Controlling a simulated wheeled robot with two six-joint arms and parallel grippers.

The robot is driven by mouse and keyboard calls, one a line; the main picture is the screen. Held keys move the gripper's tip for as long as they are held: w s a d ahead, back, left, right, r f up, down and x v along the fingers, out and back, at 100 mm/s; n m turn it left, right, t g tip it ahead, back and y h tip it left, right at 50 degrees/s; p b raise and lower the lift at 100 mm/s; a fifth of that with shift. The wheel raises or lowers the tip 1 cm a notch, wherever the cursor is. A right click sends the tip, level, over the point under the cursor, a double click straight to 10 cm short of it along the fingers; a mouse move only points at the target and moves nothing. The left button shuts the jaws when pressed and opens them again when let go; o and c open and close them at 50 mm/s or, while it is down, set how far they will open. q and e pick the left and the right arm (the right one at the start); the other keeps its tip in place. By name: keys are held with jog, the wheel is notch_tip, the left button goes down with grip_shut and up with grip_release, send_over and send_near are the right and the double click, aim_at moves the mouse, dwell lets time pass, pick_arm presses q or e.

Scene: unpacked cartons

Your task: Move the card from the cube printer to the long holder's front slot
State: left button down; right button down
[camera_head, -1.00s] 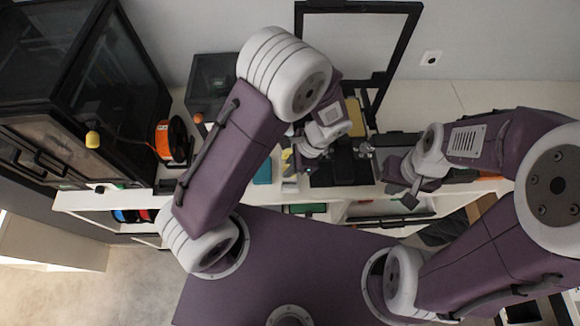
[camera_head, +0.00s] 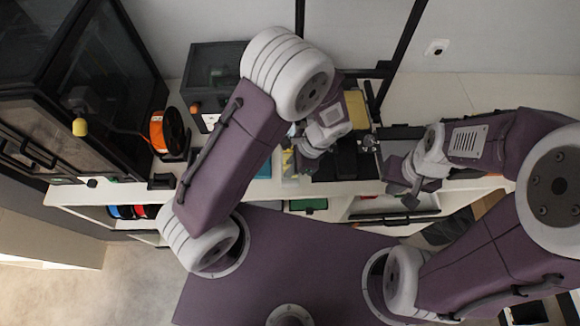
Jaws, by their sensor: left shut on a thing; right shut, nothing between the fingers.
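My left gripper (camera_head: 303,163) hangs over the bench at the centre, its fingertips partly hidden by its own wrist. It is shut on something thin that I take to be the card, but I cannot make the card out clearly. A small black cube-like box (camera_head: 215,72), possibly the cube printer, stands at the back, left of my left arm, which hides part of it. I cannot pick out the long holder or its front slot. My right gripper (camera_head: 408,196) is shut and empty near the bench's front edge, right of the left gripper.
A large black enclosure (camera_head: 75,90) fills the left, with an orange spool (camera_head: 167,131) beside it. An open black frame (camera_head: 396,55) stands at the back with a yellow block (camera_head: 355,108) by it. The white bench (camera_head: 470,95) is clear at the back right.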

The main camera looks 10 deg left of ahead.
pick_arm(q)
jog(key=shift+f+b, duration=0.75)
jog(key=shift+f, duration=0.55)
jog(key=c, duration=1.4)
grip_release()
jog(key=shift+r, duration=0.1)
jog(key=s+v, duration=0.1)
jog(key=v, duration=0.8)
jog(key=shift+w, duration=0.5)
